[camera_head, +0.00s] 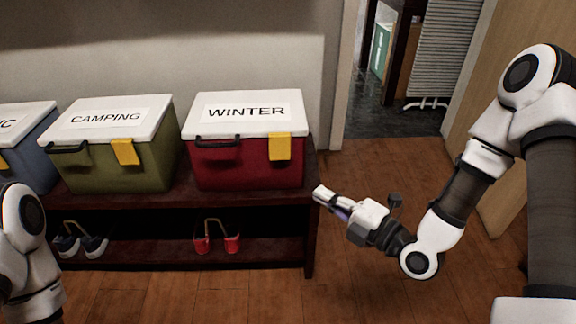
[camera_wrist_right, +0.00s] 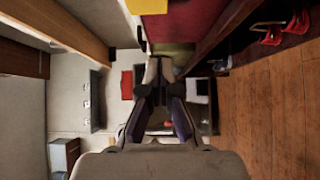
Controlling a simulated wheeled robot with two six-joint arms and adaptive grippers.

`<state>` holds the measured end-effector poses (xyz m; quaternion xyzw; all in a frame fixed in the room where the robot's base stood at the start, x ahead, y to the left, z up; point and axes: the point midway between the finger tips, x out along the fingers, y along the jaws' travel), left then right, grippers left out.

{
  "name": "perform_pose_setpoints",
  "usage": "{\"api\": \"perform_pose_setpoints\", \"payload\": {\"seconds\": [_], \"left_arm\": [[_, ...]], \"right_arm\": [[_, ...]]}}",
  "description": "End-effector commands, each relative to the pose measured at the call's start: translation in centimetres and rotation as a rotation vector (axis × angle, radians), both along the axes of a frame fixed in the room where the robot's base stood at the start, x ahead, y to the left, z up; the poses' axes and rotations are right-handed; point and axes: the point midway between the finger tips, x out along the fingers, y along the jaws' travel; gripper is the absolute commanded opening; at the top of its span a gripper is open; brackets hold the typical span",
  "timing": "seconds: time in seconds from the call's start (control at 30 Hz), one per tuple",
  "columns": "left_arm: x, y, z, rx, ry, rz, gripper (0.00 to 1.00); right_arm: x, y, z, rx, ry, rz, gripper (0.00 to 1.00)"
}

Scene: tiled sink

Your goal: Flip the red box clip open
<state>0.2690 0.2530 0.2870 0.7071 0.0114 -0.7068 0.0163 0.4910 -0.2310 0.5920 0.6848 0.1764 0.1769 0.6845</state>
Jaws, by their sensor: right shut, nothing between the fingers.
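The red box (camera_head: 232,170) has a white lid labelled WINTER and stands on the right end of a dark bench. Its yellow clip (camera_head: 279,147) hangs down over the front, at the right side, and appears flat against it. My right gripper (camera_head: 320,193) is shut and empty, to the right of and below the clip, apart from the box. In the right wrist view the fingertips (camera_wrist_right: 158,64) are together, with the red box (camera_wrist_right: 190,20) and yellow clip (camera_wrist_right: 147,6) at the top edge. Only part of my left arm shows; its gripper is out of view.
A green CAMPING box (camera_head: 115,165) with a yellow clip stands left of the red one, and a blue box (camera_head: 30,150) beyond it. The dark bench (camera_head: 180,200) has shoes on its lower shelf. Wooden floor (camera_head: 370,165) is open right of the bench, towards a doorway.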

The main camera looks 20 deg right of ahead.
Motion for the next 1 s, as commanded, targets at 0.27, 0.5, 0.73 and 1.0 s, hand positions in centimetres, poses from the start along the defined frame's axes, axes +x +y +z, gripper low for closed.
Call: {"api": "perform_pose_setpoints", "payload": {"seconds": [0.27, 0.5, 0.73, 1.0], "left_arm": [[0.0, 0.0, -2.1, 0.0, 0.001, 0.0, 0.4], [0.0, 0.0, -3.7, 0.0, 0.001, 0.0, 0.4], [0.0, 0.0, -5.0, 0.0, 0.001, 0.0, 0.4], [0.0, 0.0, -5.2, 0.0, 0.0, 0.0, 0.4]], "right_arm": [[2.9, 1.7, -0.4, -0.009, -0.005, 0.006, 0.0], [7.5, 4.3, -0.4, -0.007, -0.006, 0.005, 0.0], [11.4, 4.1, -0.2, 0.0, -0.004, -0.001, 0.0], [12.6, 3.7, 0.0, 0.0, 0.0, 0.0, 0.0]]}}
